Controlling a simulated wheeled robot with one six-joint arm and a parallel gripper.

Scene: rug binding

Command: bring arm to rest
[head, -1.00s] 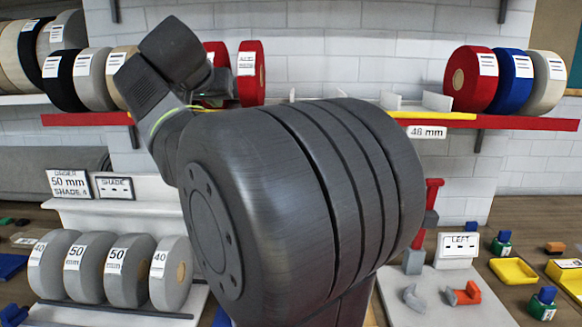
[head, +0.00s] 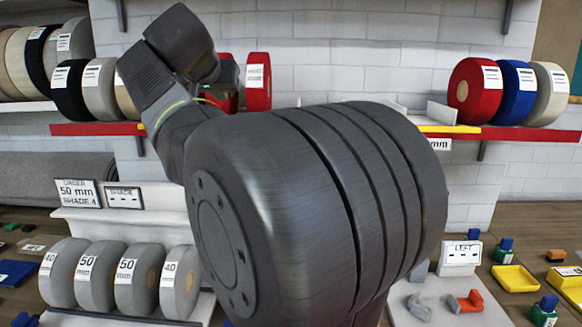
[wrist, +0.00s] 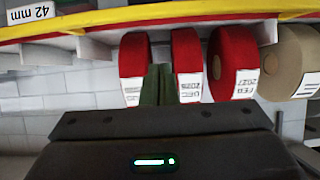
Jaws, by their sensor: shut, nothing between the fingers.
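My gripper (wrist: 158,85) shows in the wrist view with its two greenish fingers together and nothing between them. Its fingertips overlap the picture of the red rolls, close to the left red roll (wrist: 134,70) and the middle red roll (wrist: 187,65); I cannot tell whether they touch. In the head view my raised, folded arm fills the middle, and the gripper is mostly hidden behind my wrist. A red roll (head: 258,82) stands on the shelf just right of my wrist there.
A shelf with a red and yellow edge (head: 92,129) runs behind my arm. Red, blue and cream rolls (head: 548,92) stand at its right. Grey rolls (head: 58,273) sit on a low rack at front left.

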